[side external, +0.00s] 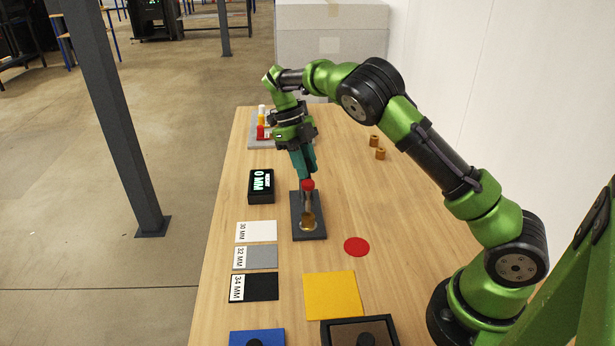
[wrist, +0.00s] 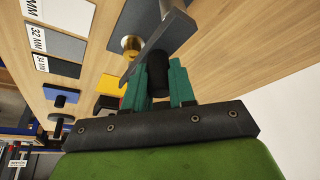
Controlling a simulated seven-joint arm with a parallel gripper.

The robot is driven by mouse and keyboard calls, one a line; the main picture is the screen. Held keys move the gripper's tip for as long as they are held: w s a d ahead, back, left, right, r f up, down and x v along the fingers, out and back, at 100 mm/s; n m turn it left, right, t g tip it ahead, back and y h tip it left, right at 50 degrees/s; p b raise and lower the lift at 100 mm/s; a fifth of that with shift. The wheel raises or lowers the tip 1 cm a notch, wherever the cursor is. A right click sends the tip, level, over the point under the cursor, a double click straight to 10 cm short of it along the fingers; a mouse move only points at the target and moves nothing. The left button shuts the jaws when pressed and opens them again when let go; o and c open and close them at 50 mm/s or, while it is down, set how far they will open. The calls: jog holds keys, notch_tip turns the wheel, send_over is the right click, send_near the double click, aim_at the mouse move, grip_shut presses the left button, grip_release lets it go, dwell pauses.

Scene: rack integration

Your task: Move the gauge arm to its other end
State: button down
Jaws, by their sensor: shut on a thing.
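The gauge stands on a dark base plate (side external: 310,234) in the middle of the table, with a brass round part (side external: 308,222) on it. Its gauge arm (side external: 307,201) is a narrow grey bar with a red knob (side external: 308,185) at the far end. In the wrist view the gauge arm (wrist: 146,42) runs slanting past the brass part (wrist: 130,43). My gripper (side external: 305,174) points down with its teal fingers at the knob end, shut on the gauge arm. A black cylinder (wrist: 158,72) shows between the fingers in the wrist view; the exact contact is partly hidden.
A black display (side external: 262,185) reading 0 MM lies left of the gauge. White, grey and black cards (side external: 256,232) marked 30, 32 and 34 MM lie nearer. A red disc (side external: 356,247), yellow square (side external: 333,295) and two orange-brown pieces (side external: 380,153) lie around. The table's right side is mostly clear.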

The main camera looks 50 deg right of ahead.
jog(key=shift+w, duration=0.1)
jog(key=c, duration=0.9)
grip_release()
jog(key=shift+c, duration=0.2)
jog(key=shift+r, duration=0.1)
jog(key=v, duration=0.7)
jog(key=shift+r, duration=0.2)
